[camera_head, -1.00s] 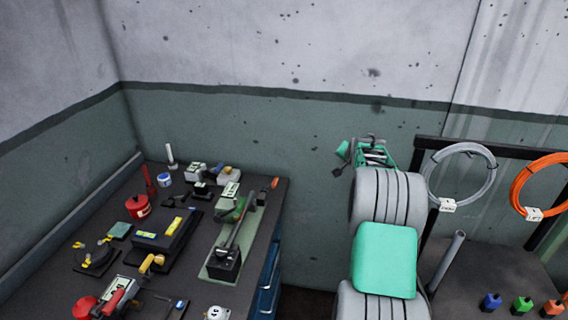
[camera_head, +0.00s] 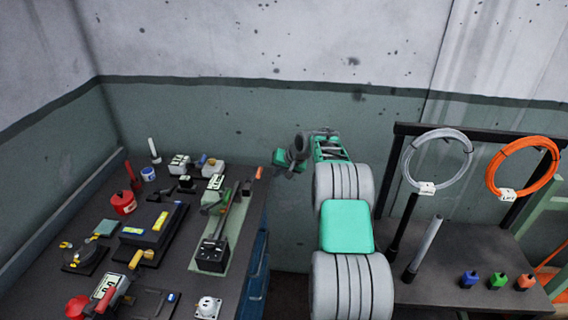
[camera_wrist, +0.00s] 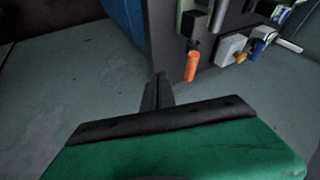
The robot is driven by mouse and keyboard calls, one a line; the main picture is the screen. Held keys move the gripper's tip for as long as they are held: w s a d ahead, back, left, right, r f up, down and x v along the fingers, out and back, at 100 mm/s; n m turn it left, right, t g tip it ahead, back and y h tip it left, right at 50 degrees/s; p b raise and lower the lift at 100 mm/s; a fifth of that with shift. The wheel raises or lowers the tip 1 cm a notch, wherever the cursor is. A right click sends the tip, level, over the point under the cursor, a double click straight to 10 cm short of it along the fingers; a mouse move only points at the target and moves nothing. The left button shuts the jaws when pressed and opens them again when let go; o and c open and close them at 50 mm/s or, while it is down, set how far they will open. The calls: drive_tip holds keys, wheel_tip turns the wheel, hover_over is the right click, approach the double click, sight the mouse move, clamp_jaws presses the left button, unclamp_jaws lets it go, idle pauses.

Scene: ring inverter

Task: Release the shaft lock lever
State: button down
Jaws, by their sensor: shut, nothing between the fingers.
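A small orange handle (camera_head: 259,173) stands at the right edge of the dark workbench, by the far end of a green-based device (camera_head: 222,225) with a shaft. It looks like the lock lever. It also shows in the wrist view as an orange grip (camera_wrist: 192,66) on a dark mount, hanging at the bench edge. My gripper (camera_head: 279,168) is just right of the handle in the head view, apart from it.
At right, a dark rack (camera_head: 470,240) carries a grey coil (camera_head: 438,160) and an orange coil (camera_head: 522,167).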

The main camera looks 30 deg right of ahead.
sight(254, 177)
drive_tip(key=w+a, duration=0.2)
drive_tip(key=a, duration=0.1)
drive_tip(key=shift+r+p, duration=0.2)
drive_tip(key=shift+p, duration=0.2)
drive_tip(key=shift+a, duration=0.1)
drive_tip(key=shift+w+a+r+h, duration=0.1)
drive_tip(key=shift+r+h, duration=0.15)
drive_tip(key=shift+h, duration=0.05)
